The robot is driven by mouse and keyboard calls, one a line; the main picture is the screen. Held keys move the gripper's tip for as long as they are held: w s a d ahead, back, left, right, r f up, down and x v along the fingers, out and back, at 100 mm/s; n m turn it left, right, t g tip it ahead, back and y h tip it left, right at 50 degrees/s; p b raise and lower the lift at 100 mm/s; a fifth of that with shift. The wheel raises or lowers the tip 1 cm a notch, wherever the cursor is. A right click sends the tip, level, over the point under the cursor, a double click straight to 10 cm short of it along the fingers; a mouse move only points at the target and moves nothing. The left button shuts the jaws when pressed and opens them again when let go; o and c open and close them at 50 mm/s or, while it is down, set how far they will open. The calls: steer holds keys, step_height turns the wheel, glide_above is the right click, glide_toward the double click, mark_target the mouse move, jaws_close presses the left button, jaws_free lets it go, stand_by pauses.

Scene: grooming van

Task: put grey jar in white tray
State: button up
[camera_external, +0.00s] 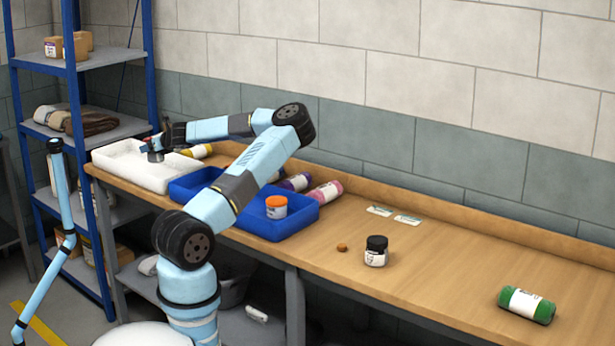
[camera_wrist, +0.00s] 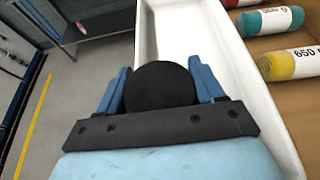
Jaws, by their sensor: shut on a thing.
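My gripper (camera_external: 160,140) is at the far left of the bench, over the white tray (camera_external: 128,166). It is shut on a jar, whose grey body (camera_external: 155,156) shows just below the fingers. In the wrist view the jar's round black lid (camera_wrist: 160,88) sits between the two blue fingers of my gripper (camera_wrist: 162,86). The white tray (camera_wrist: 205,30) lies under and ahead of the jar there, and its inside looks empty where it shows. I cannot tell whether the jar touches the tray floor.
A blue tray (camera_external: 270,227) holding an orange-lidded jar (camera_external: 276,207) stands right of the white tray. Teal (camera_wrist: 268,21) and yellow (camera_wrist: 290,63) rolls lie close beside the white tray. A black-lidded jar (camera_external: 376,251) and a green roll (camera_external: 527,305) are farther right. A blue shelf rack (camera_external: 75,90) stands left.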

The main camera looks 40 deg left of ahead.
steer(key=w+a+f, duration=0.1)
steer(key=f, duration=0.1)
steer(key=w+a+f, duration=0.2)
steer(key=f, duration=0.1)
steer(key=shift+a+f, duration=0.25)
steer(key=shift+f, duration=0.05)
steer(key=shift+w+a+f, duration=0.1)
steer(key=shift+f, duration=1.55)
steer(key=o, duration=1.2)
steer(key=shift+c, duration=0.2)
steer(key=v, duration=1.2)
